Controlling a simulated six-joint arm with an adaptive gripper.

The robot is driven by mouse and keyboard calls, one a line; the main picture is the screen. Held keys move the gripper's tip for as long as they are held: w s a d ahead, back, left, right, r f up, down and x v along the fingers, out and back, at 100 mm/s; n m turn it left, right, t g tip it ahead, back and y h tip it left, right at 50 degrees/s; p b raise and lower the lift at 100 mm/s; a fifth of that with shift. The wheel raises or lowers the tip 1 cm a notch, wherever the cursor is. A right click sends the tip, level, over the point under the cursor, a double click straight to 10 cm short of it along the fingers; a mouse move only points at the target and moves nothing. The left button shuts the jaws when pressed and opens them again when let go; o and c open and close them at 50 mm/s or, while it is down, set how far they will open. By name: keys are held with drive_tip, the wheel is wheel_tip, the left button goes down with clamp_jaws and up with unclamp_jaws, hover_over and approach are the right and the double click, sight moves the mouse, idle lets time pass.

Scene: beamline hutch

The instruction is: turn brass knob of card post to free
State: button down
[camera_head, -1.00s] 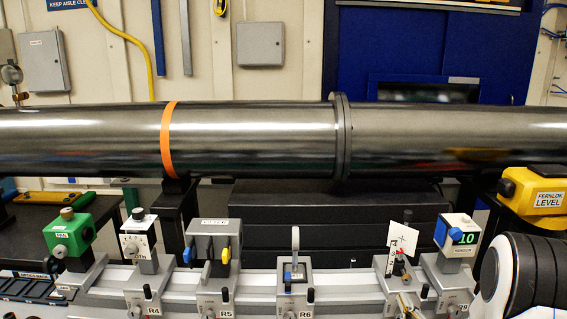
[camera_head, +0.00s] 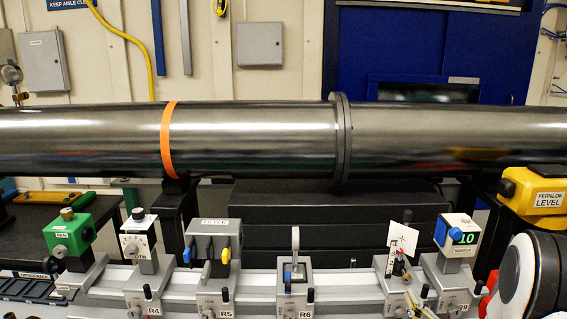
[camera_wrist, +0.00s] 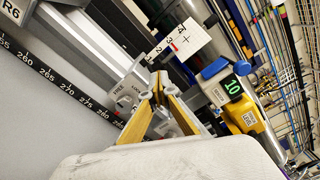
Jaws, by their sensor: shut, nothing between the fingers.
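The card post carries a white card with a cross (camera_head: 403,239), upright on its grey carrier on the rail. The card also shows in the wrist view (camera_wrist: 184,40), tilted. The carrier's face with FREE and LOCK lettering (camera_wrist: 126,92) is just left of my fingertips in the wrist view. My gripper (camera_wrist: 158,79) has two brass-coloured fingers with their tips together, shut and empty, in front of this carrier. In the head view its thin fingers (camera_head: 412,298) show low at the carrier. I cannot make out the brass knob; the fingers cover that part of the carrier.
The rail bears several other carriers, including R6 (camera_head: 295,279) to the left and a unit with a green 10 display (camera_head: 457,234) close on the right. A scale strip (camera_wrist: 68,91) runs along the rail. A large metal pipe (camera_head: 250,140) crosses behind.

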sight(407, 283)
drive_tip(key=shift+w, duration=0.15)
drive_tip(key=shift+w, duration=3.3)
drive_tip(key=shift+d+f, duration=0.45)
drive_tip(key=shift+f, duration=0.05)
drive_tip(key=shift+a+f, duration=0.2)
drive_tip(key=shift+f, duration=0.05)
drive_tip(key=shift+a+r, duration=0.1)
drive_tip(key=shift+a, duration=0.25)
idle(0.5)
idle(0.5)
drive_tip(key=s, duration=0.6)
idle(0.4)
drive_tip(key=shift+r, duration=0.1)
